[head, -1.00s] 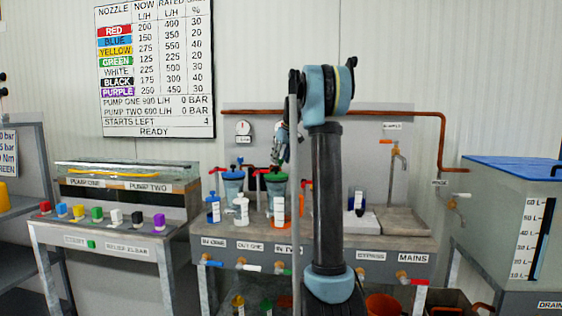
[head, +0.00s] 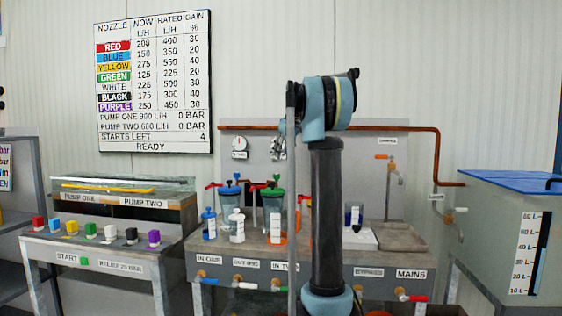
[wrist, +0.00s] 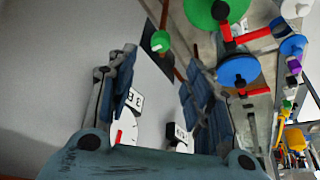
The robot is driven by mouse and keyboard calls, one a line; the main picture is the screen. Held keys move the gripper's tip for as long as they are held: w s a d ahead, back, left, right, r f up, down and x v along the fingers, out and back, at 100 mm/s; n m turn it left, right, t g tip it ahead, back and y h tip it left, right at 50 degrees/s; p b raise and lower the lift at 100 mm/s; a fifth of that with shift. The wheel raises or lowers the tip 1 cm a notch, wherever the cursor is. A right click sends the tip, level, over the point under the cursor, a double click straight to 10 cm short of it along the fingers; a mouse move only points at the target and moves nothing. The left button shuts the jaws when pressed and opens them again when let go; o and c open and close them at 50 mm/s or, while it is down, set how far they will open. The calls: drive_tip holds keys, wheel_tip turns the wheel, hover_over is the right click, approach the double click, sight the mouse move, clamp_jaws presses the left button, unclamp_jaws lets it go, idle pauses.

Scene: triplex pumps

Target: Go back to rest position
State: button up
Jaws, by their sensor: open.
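My gripper shows in the wrist view (wrist: 160,95) with its two blue-padded fingers spread apart and nothing between them. In the head view my gripper (head: 280,140) is small and partly hidden behind my own arm, raised in front of the grey back panel. It is above the bench and apart from the pump lids and bottles. Between the fingers in the wrist view, a white dial gauge (wrist: 124,128) and the grey panel lie behind.
The pump bench (head: 235,252) holds several bottles, a blue-lidded pump (head: 229,191) and a green-lidded one (head: 272,192). A nozzle stand (head: 100,240) is at left, a blue-lidded tank (head: 515,182) at right. A copper pipe (head: 400,128) runs along the wall. Space above the bench is free.

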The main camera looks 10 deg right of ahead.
drive_tip(key=shift+r, duration=0.1)
drive_tip(key=s+a+f+m, duration=0.1)
drive_tip(key=s+f, duration=0.4)
drive_tip(key=s, duration=0.5)
drive_tip(key=s+a+f+m+h, duration=0.1)
drive_tip(key=s+f, duration=0.4)
drive_tip(key=s, duration=0.5)
drive_tip(key=s+a+f+m, duration=0.1)
drive_tip(key=s+f, duration=0.4)
drive_tip(key=s, duration=0.5)
drive_tip(key=s+f+m+g+h, duration=0.1)
drive_tip(key=s+f+m, duration=0.1)
drive_tip(key=s+f, duration=2.1)
drive_tip(key=shift+d+f+g, duration=0.25)
drive_tip(key=shift+d+g, duration=0.05)
drive_tip(key=shift+d, duration=0.15)
drive_tip(key=shift+w+f, duration=0.2)
drive_tip(key=shift+w, duration=0.3)
